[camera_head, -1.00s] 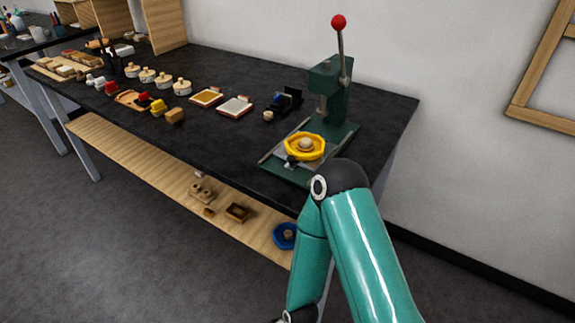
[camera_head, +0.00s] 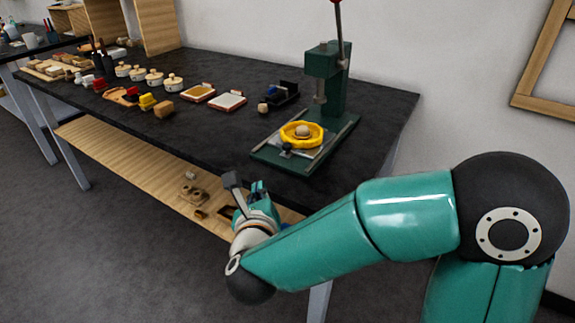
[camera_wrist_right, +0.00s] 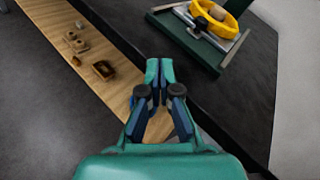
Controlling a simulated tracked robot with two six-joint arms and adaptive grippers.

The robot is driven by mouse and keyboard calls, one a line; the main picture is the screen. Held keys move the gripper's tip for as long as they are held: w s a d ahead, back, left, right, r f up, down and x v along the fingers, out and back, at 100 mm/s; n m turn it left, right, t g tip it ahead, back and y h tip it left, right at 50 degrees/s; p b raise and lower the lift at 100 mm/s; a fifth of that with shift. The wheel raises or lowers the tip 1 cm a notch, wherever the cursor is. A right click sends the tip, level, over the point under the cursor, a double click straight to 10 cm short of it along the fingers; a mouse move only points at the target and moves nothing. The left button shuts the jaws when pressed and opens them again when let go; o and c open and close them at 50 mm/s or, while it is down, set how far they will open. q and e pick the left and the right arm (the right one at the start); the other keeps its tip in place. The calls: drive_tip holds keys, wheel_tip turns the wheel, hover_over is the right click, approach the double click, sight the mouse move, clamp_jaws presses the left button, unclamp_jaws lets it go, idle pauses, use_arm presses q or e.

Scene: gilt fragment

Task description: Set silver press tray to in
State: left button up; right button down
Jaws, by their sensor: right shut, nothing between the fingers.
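The silver press tray (camera_head: 306,153) lies on the green base of the press (camera_head: 333,90), toward its front end and forward of the ram. A yellow ring (camera_head: 301,134) with a pale round piece (camera_head: 303,131) in it sits on the tray. A small dark knob (camera_head: 286,148) is at the tray's front edge. The tray also shows in the right wrist view (camera_wrist_right: 216,34). My right gripper (camera_head: 244,183) is shut and empty, in front of the table edge and apart from the tray. It also shows in the right wrist view (camera_wrist_right: 160,66). My left gripper is out of view.
The black tabletop (camera_head: 220,130) holds jars, blocks and small trays to the left. A wooden shelf (camera_head: 130,168) below carries small wooden parts. The red-topped lever (camera_head: 340,30) rises above the press.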

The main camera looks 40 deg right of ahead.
wheel_tip(320, 180, up, 3)
drive_tip(key=s+d+m+h, duration=0.2)
drive_tip(key=s+m, duration=0.1)
drive_tip(key=m, duration=0.2)
use_arm(q)
drive_tip(key=shift+p, duration=0.3)
use_arm(e)
drive_tip(key=m+g, duration=0.1)
approach(295, 143)
drive_tip(key=w, duration=0.1)
drive_tip(key=w+d+f, duration=0.1)
drive_tip(key=w, duration=0.3)
drive_tip(key=shift+d+f, duration=0.25)
drive_tip(key=shift+f, duration=0.05)
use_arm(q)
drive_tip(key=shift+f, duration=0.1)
use_arm(e)
drive_tip(key=d+b, duration=0.1)
drive_tip(key=w+d, duration=0.1)
drive_tip(key=d, duration=0.1)
drive_tip(key=w+d+b, duration=0.1)
drive_tip(key=shift+d+f+b, duration=0.1)
drive_tip(key=shift+d+b, duration=0.15)
drive_tip(key=shift+b, duration=0.1)
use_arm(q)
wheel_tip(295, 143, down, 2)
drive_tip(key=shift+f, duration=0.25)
